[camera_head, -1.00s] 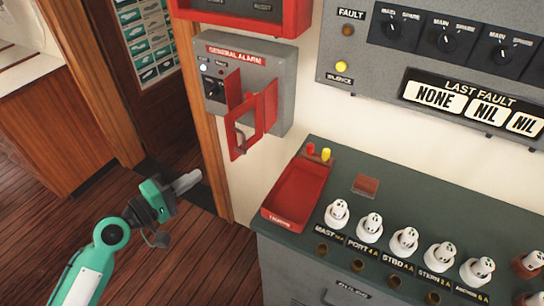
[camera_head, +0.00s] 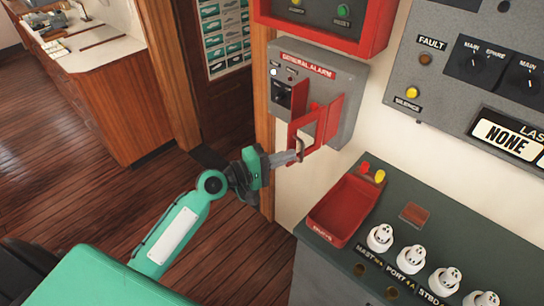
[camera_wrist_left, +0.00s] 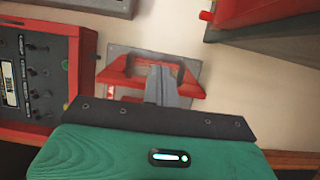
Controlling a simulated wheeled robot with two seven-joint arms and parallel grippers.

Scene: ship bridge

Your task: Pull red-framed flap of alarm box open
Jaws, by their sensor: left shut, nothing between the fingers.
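The grey alarm box (camera_head: 345,75) labelled GENERAL ALARM is mounted on the wall in the head view. My right gripper is not in view.
Below the box, a green-topped console holds a red tray (camera_head: 322,232) and several white plugs (camera_head: 380,237). A red-framed panel (camera_head: 375,45) hangs above the box. A wooden door post (camera_head: 262,110) stands just left. Open wooden floor (camera_head: 60,160) lies farther left.

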